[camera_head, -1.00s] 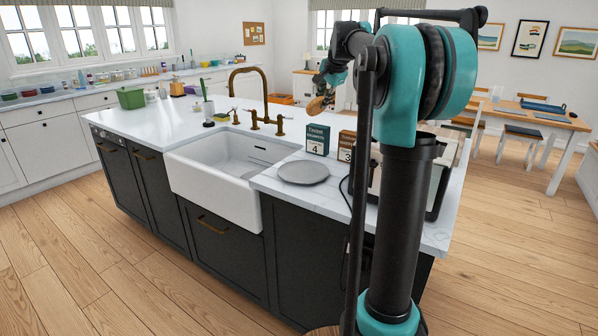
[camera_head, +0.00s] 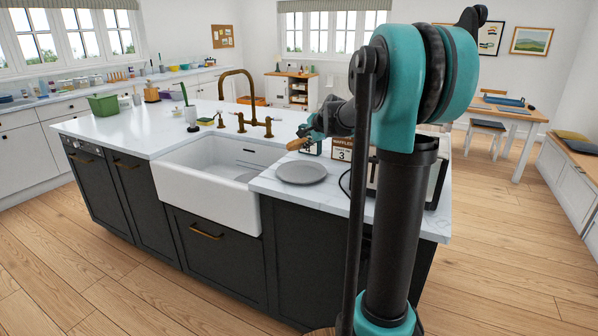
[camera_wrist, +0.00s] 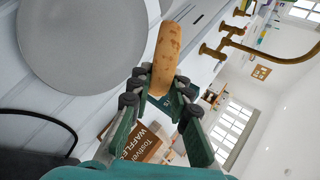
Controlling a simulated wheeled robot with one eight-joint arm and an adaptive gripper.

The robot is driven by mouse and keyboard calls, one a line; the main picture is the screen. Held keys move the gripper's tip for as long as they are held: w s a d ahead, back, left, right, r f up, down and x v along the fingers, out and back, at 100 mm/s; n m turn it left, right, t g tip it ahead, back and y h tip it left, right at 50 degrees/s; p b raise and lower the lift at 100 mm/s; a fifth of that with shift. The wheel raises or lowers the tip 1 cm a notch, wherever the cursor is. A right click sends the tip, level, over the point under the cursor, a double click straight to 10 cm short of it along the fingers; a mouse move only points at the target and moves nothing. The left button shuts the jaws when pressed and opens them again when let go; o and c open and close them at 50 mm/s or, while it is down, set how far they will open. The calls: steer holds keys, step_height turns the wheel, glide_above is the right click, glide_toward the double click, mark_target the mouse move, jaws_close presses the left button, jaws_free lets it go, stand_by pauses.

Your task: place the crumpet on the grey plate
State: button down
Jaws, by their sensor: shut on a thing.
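The grey plate (camera_head: 301,172) lies flat on the white counter, right of the sink; in the wrist view the plate (camera_wrist: 90,40) fills the upper left. My gripper (camera_head: 311,137) is above the counter, behind and a little above the plate. It is shut on the crumpet (camera_head: 298,144), a golden-brown round seen edge-on. In the wrist view the crumpet (camera_wrist: 166,58) sticks out between the fingertips (camera_wrist: 160,85), beside the plate's rim in the picture and apart from the counter. The plate's top is bare.
A waffle box (camera_head: 342,149) stands behind the plate, partly hidden by my arm. A toaster (camera_head: 436,180) is at the right, with a black cable near the plate. The white sink (camera_head: 205,195) and brass tap (camera_head: 240,100) are to the left.

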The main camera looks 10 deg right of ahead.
steer(key=shift+f, duration=3.65)
steer(key=c, duration=1.6)
jaws_free()
steer(key=v, duration=0.8)
steer(key=shift+d+r, duration=0.1)
steer(key=shift+r, duration=0.05)
